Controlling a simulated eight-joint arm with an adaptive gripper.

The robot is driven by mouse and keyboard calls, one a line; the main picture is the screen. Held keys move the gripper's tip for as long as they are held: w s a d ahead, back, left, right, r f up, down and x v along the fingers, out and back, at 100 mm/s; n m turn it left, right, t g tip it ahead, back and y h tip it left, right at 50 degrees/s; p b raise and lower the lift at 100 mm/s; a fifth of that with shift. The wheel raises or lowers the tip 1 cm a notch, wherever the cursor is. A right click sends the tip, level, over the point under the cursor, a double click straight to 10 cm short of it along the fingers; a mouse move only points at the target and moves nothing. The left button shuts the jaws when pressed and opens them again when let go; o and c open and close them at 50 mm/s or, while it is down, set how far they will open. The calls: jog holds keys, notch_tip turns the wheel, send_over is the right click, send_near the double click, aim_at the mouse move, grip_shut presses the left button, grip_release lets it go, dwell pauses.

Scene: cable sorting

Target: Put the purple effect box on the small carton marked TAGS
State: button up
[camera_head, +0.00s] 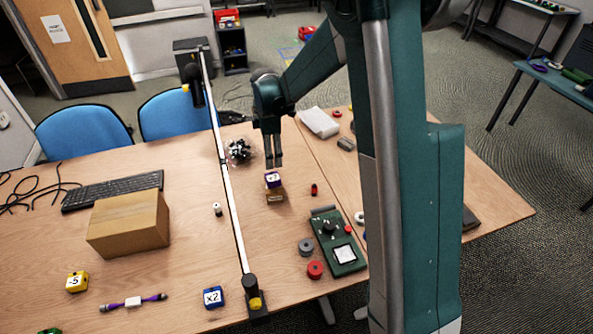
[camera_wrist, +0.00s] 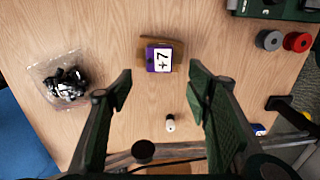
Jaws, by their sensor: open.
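The purple effect box (camera_head: 272,180) has a white label; in the wrist view the box (camera_wrist: 151,59) reads +7. It sits on top of a small brown carton (camera_head: 276,197), which shows around its edges in the wrist view (camera_wrist: 177,46). I cannot read any marking on the carton. My gripper (camera_head: 274,166) is just above and behind the box in the head view. In the wrist view my gripper (camera_wrist: 160,84) has its fingers wide apart with nothing between them, and the box lies beyond the fingertips.
A long white bar (camera_head: 232,200) crosses the table left of the carton. A clear bag of black parts (camera_head: 239,151), a red-black piece (camera_head: 314,189) and a green device (camera_head: 338,240) lie around.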

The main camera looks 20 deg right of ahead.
jog(key=s+d+r+m+t, duration=0.3)
jog(key=s+r+m, duration=0.5)
jog(key=s+r, duration=1)
jog(key=s+d+r+m+t, duration=0.1)
jog(key=s+m+t, duration=0.3)
jog(key=s+m, duration=0.5)
jog(key=s, duration=1)
jog(key=shift+s+d+m, duration=0.3)
jog(key=shift+s+m, duration=0.05)
jog(key=shift+m, duration=0.05)
